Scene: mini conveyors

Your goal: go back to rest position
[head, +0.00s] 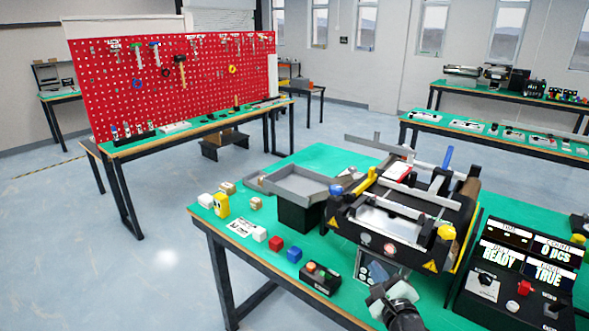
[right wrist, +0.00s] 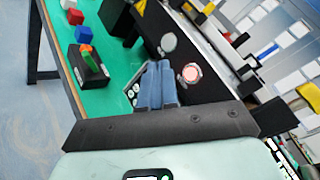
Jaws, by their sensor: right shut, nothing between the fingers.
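My right gripper (head: 376,272) reaches in from the bottom of the head view, in front of the black mini conveyor (head: 350,232). In the right wrist view its two blue-grey fingers (right wrist: 158,84) are together with nothing between them. They point toward the conveyor's front panel, which carries a red-and-white round button (right wrist: 190,73). Whether the fingertips touch anything I cannot tell. My left gripper is not in view.
The green-topped table (head: 253,258) holds red, white and blue cubes (head: 294,254), a small button box (head: 320,278) and a grey tray (head: 300,184). A control panel (head: 520,270) stands at right. Open floor (head: 130,265) lies left.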

